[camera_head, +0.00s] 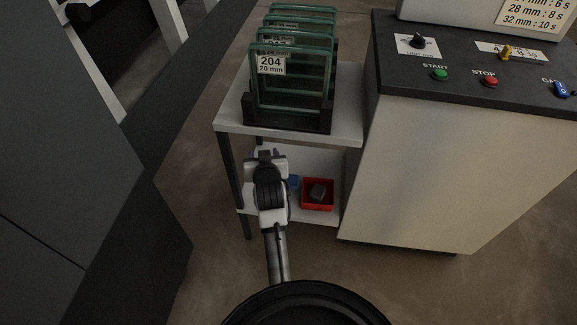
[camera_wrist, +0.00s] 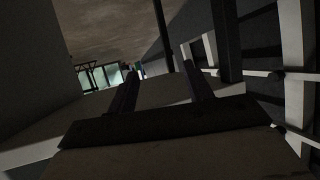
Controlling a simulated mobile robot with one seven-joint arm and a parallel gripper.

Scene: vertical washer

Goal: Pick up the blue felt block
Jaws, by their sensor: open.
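The blue felt block (camera_head: 294,182) shows as a small blue patch on the lower shelf of the cart in the head view. It lies just left of a red bin, and my arm hides part of it. My gripper (camera_head: 265,154) is in front of the cart's lower opening, below the top shelf, up and left of the blue patch in the picture. In the wrist view my gripper (camera_wrist: 163,88) has its two fingers apart with nothing between them. I cannot make out the block clearly in that dark view.
The red bin (camera_head: 318,208) on the lower shelf holds a dark grey lump (camera_head: 318,191). The top shelf (camera_head: 228,112) carries a rack of several glass panes (camera_head: 290,85). The washer cabinet (camera_head: 440,170) stands close on the right; a dark panel (camera_head: 70,170) stands at left.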

